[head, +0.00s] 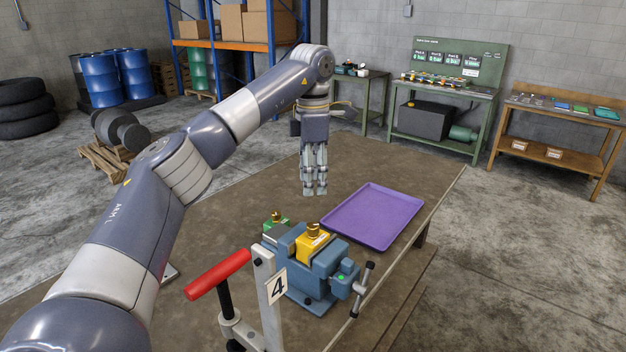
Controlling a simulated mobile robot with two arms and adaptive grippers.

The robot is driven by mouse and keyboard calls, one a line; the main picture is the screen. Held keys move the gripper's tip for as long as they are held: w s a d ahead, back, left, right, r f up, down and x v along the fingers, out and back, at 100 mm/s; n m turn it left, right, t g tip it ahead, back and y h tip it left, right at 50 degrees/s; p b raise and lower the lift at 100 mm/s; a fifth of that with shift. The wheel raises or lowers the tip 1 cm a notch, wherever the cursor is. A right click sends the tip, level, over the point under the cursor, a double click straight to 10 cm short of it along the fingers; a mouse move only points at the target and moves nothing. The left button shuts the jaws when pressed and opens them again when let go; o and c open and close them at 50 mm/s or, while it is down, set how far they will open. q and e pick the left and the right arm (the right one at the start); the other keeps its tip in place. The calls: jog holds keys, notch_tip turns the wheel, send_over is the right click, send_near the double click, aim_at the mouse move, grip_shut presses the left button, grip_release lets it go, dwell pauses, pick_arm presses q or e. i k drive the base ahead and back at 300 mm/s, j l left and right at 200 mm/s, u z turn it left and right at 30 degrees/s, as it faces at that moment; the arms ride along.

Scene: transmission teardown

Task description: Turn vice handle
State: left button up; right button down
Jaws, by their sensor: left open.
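A blue-grey vice (312,284) stands on the brown workbench, near its front right edge. Its dark bar-like handle (362,288) is on the right end of the vice and stands tilted. A yellow part with a brass-coloured top (312,240) sits in the vice's jaws. A green part with a brass top (276,222) shows behind it at left. My left gripper (314,192) points down over the bench, behind the vice and left of the purple tray. It is open and empty, apart from the handle. My right gripper is not in view.
A purple tray (371,215) lies on the bench right of my gripper. A red-handled T-shaped tool (218,276) and a post with a "4" sign (277,286) stand in front of the vice. The workbench (390,160) is bare behind the tray.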

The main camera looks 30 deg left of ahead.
aim_at(361, 290)
jog(key=k+l, duration=0.75)
jog(key=l, duration=0.25)
jog(key=k+l, duration=0.4)
jog(key=l, duration=0.1)
